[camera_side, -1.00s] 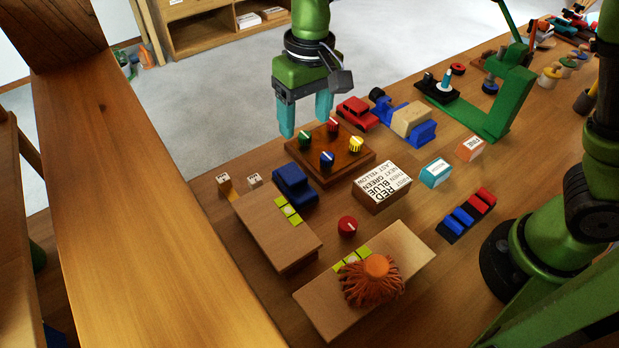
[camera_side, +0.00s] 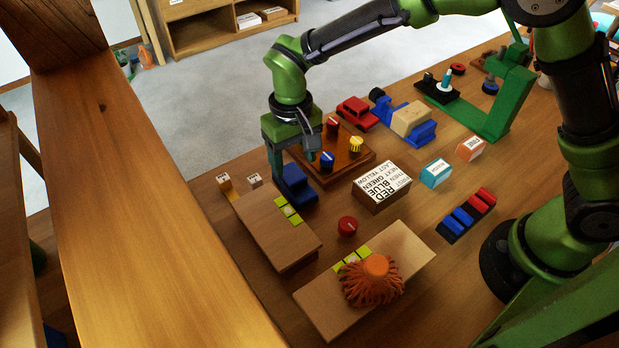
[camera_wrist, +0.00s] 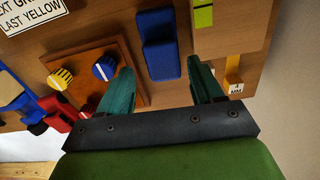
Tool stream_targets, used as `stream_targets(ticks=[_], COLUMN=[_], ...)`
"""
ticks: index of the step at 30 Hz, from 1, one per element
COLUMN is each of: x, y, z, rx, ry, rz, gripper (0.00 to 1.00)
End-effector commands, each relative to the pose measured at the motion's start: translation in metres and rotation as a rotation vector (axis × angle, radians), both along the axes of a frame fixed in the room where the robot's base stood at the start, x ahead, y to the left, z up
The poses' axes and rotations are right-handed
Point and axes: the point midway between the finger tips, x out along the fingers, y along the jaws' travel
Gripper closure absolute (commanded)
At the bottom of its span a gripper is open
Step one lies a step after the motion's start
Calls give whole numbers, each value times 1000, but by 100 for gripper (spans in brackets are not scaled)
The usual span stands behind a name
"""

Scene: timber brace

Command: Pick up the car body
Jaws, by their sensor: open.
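A dark blue car body (camera_side: 297,186) sits on the table beside the brown knob board, behind a raised wooden block. My gripper (camera_side: 293,158) is low over it, pointing down, with teal fingers apart and partly hiding it. In the wrist view the blue car body (camera_wrist: 160,48) appears in line with the gap between the open fingers of my gripper (camera_wrist: 160,72), with space on each side. I cannot tell whether the fingertips are level with it. A red car (camera_side: 357,112) stands farther back, behind the knob board.
The knob board (camera_side: 345,170) with coloured knobs is close beside my gripper. The wooden block (camera_side: 275,232) with green tiles is in front, and small tagged pieces (camera_side: 228,186) lie to the left. A lettered instruction block (camera_side: 382,186) and a red knob (camera_side: 347,226) are to the right.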

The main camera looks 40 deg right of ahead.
Motion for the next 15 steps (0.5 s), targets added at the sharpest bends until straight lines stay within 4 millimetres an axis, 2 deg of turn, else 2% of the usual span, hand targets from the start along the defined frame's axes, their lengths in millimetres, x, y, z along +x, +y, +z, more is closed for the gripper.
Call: stream_targets(ticks=[9,15], x=[0,0], y=[2,2], z=[-43,-52], rx=[-2,0], ry=[3,1], rz=[1,1], gripper=[34,34])
